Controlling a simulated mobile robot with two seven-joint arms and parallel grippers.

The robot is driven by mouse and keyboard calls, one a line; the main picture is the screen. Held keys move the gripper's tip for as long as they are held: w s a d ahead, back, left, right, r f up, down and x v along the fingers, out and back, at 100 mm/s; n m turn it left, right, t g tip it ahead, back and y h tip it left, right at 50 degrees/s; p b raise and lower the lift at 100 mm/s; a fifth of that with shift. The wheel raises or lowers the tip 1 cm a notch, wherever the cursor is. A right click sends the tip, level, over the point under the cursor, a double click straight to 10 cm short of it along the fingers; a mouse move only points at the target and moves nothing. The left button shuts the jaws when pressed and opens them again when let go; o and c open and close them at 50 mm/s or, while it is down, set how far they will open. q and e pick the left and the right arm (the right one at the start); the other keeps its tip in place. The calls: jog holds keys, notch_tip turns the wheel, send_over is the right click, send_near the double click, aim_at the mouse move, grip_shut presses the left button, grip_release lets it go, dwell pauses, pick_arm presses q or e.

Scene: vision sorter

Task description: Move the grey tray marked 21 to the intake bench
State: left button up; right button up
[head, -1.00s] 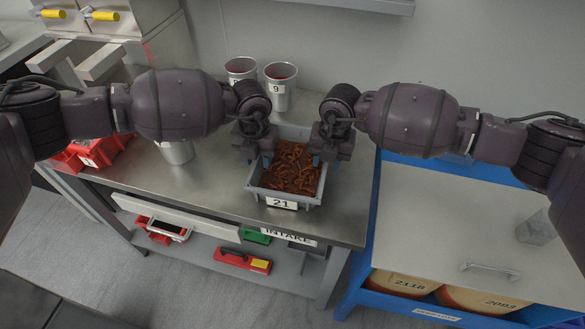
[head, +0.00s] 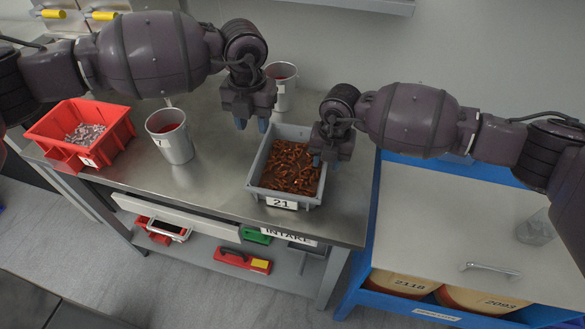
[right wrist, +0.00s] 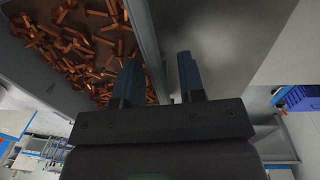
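The grey tray marked 21 (head: 258,193) sits on the steel intake bench (head: 213,200), full of copper-brown pieces (head: 290,168). It also shows in the right wrist view (right wrist: 145,30). My left gripper (head: 252,125) is open and empty, behind and left of the tray, apart from it. My right gripper (head: 326,162) is at the tray's right rim. In the right wrist view its two fingers (right wrist: 160,80) stand apart, one on the inner side of the tray wall and one outside. Whether they touch the wall is not clear.
A red bin (head: 110,145) with small grey pieces and a metal cup marked 7 (head: 172,140) stand left on the bench. Another cup (head: 283,90) stands behind the tray. A blue-framed cabinet (head: 450,225) adjoins on the right.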

jog(key=shift+r, duration=0.2)
pick_arm(q)
jog(key=shift+r, duration=0.3)
pick_arm(e)
notch_tip(320, 180, up, 12)
jog(key=shift+d+f, duration=0.2)
jog(key=shift+d, duration=0.25)
pick_arm(q)
jog(key=shift+s+f, duration=0.1)
pick_arm(e)
jog(key=shift+s+f, duration=0.1)
jog(key=shift+s, duration=0.1)
